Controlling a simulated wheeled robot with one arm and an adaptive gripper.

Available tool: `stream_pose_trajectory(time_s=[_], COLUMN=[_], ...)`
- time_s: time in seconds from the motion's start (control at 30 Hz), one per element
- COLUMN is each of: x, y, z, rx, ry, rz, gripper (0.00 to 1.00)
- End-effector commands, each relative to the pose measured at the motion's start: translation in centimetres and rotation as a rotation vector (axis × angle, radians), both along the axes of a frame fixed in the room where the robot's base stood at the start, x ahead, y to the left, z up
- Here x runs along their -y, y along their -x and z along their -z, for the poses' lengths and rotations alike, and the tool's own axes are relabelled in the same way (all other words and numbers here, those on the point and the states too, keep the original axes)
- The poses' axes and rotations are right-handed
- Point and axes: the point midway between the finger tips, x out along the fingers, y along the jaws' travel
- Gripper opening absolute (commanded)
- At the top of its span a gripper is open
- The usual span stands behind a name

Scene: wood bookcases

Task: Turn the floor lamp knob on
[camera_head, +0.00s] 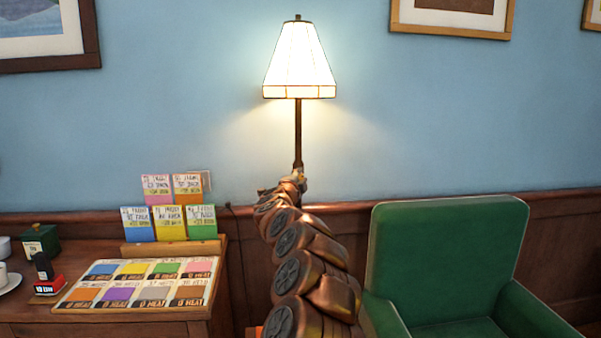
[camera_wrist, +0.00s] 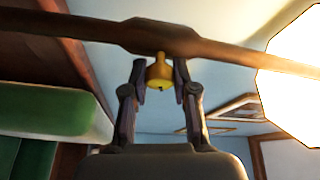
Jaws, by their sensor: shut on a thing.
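The floor lamp has a glowing white shade (camera_head: 299,62) on a dark upright pole (camera_head: 298,130) in the head view. The lit shade also shows at the right of the wrist view (camera_wrist: 295,85), with the pole (camera_wrist: 90,30) crossing the top. A small yellow brass knob (camera_wrist: 159,72) sticks out from the thick part of the pole. My gripper (camera_wrist: 159,80) has its two fingers on either side of the knob and is shut on it. In the head view my arm reaches up to the pole and hides its lower part; my gripper (camera_head: 298,176) is small there.
A green armchair (camera_head: 445,262) stands right of my arm. A wooden desk (camera_head: 110,325) at left bears a tray of coloured cards (camera_head: 140,283), a card rack (camera_head: 170,248) and a cup on a saucer (camera_head: 5,280). Framed pictures hang on the blue wall.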

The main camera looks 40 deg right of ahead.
Motion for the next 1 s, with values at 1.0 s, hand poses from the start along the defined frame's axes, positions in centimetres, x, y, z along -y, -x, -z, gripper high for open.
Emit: stream_pose_trajectory(time_s=[1.0], x=[0.28], y=[0.23], z=[0.30], rx=[0.255], ry=[-0.339], rz=[0.006], gripper=[0.00])
